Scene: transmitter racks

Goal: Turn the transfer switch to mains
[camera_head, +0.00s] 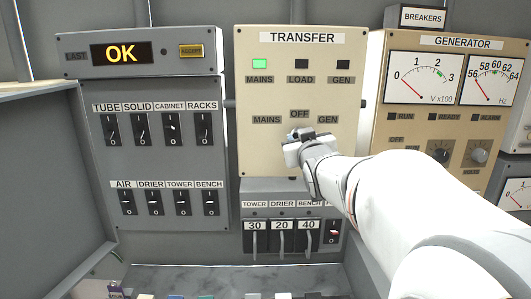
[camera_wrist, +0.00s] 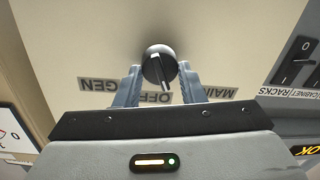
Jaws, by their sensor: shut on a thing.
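The cream TRANSFER panel (camera_head: 257,158) has labels MAINS, OFF and GEN around its switch. The transfer switch is a round dark knob (camera_wrist: 158,62) with a pointer bar. In the upside-down wrist view its pointer reaches to the OFF label (camera_wrist: 150,97), leaning slightly to the MAINS side. My gripper (camera_wrist: 159,74) has one finger on each side of the knob and is shut on it. In the head view my gripper (camera_head: 299,135) covers the knob. The green MAINS lamp (camera_head: 259,63) is lit; the LOAD lamp (camera_head: 301,64) and GEN lamp (camera_head: 342,64) are dark.
A grey switch panel (camera_head: 160,165) with an OK display (camera_head: 122,54) stands at the left. The GENERATOR panel (camera_head: 385,120) with meters and knobs is at the right. Several breaker levers (camera_head: 282,240) sit below the TRANSFER panel, close under my wrist.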

